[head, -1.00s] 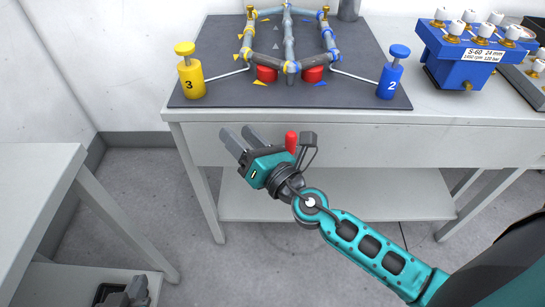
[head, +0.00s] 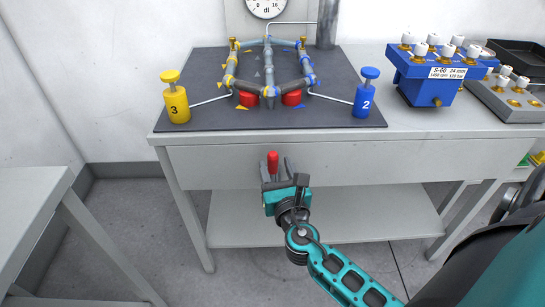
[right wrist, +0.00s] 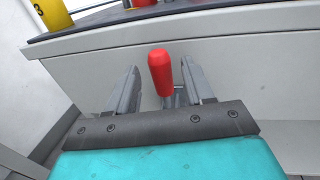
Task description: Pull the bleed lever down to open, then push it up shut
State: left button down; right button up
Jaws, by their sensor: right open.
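The bleed lever's red handle (head: 273,163) stands upright just in front of the table's front panel, below the tabletop edge. My right gripper (head: 277,169) is open at the handle, with one finger to either side of it in the head view. In the right wrist view the red handle (right wrist: 161,72) shows between the two spread grey fingers, closer to the right one. I cannot tell whether a finger touches it. The lever's lower part and mount are mostly hidden by the gripper. My left gripper is not in view.
The grey table (head: 340,160) carries a dark mat with a pipe loop, a yellow canister (head: 176,103) and a blue canister (head: 366,98). A blue pump block (head: 436,75) stands at right. A gauge (head: 266,8) is behind. Another table (head: 30,205) is at left.

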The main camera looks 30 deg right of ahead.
aim_at(274, 163)
jog(key=shift+x, duration=1.9)
jog(key=shift+c, duration=0.4)
grip_shut()
